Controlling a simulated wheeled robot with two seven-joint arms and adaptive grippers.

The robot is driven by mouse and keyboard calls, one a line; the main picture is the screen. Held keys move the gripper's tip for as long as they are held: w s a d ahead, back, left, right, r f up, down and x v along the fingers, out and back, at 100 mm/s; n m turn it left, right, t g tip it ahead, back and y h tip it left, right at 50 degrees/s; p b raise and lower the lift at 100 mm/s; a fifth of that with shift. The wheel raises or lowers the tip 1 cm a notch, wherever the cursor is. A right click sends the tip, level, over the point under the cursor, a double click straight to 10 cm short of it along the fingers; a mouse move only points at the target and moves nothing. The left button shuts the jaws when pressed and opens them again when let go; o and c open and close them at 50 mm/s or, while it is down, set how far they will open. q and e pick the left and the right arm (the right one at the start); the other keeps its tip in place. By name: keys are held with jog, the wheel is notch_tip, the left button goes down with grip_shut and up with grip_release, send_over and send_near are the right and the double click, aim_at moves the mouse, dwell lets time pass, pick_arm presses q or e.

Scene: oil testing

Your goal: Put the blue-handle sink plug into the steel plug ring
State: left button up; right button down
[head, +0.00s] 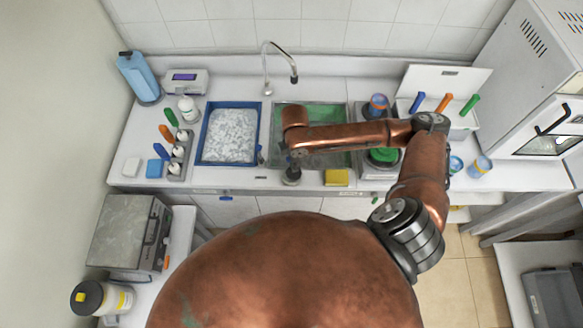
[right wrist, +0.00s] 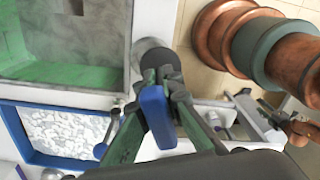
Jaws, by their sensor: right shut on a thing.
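My right gripper (head: 291,172) points down over the counter's front strip, at the near left corner of the green-bottomed sink (head: 336,160). In the right wrist view my right gripper (right wrist: 166,82) is shut on the blue handle (right wrist: 157,117) of the sink plug. A dark grey round part (right wrist: 152,54) shows just beyond the fingertips; I cannot tell whether it is the plug's base or the steel plug ring. In the head view my arm and gripper hide the blue handle. I cannot make out the ring for certain.
A blue tray (head: 204,139) of white granules is left of the sink, and a faucet (head: 266,68) is behind. A yellow sponge (head: 337,178) lies close right of the gripper. Coloured handles and bottles stand at the left; a rack (head: 458,118) and cups stand at the right.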

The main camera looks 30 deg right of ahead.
jog(key=shift+w+f, duration=1)
jog(key=shift+f, duration=0.2)
jog(key=shift+f+p, duration=0.55)
jog(key=shift+f, duration=1)
jog(key=c, duration=2.1)
grip_release()
notch_tip(320, 180, up, 12)
jog(key=b, duration=0.1)
